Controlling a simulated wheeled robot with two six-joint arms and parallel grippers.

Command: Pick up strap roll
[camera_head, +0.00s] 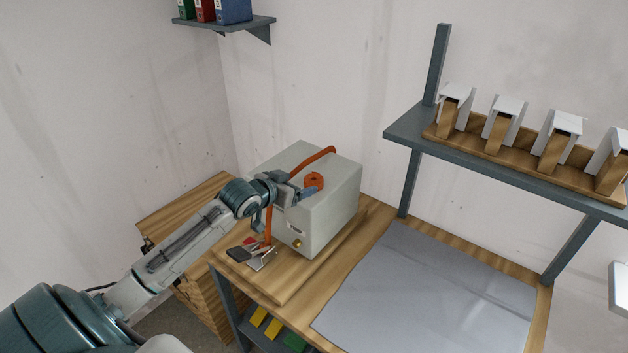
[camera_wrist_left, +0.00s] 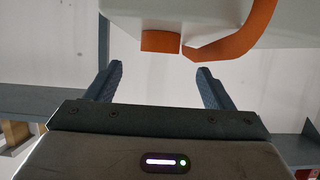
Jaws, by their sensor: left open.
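The orange strap roll (camera_head: 314,181) sits against the upper part of a pale grey box (camera_head: 338,195). An orange strap (camera_head: 325,152) runs over the box top and hangs down its left side. My left gripper (camera_head: 306,193) is right beside the roll, partly in front of the box. In the left wrist view its two fingers (camera_wrist_left: 159,72) are spread with nothing between them. The roll (camera_wrist_left: 160,41) shows just beyond the fingertips, roughly centred between them, with the strap (camera_wrist_left: 240,40) curving away to its right. My right gripper is not in view.
The box stands on a wooden board on a table with a grey mat (camera_head: 430,290). A small clamp-like metal item (camera_head: 262,258) lies at the box's left foot. A grey shelf (camera_head: 500,160) holds white and wooden holders at right. The mat is clear.

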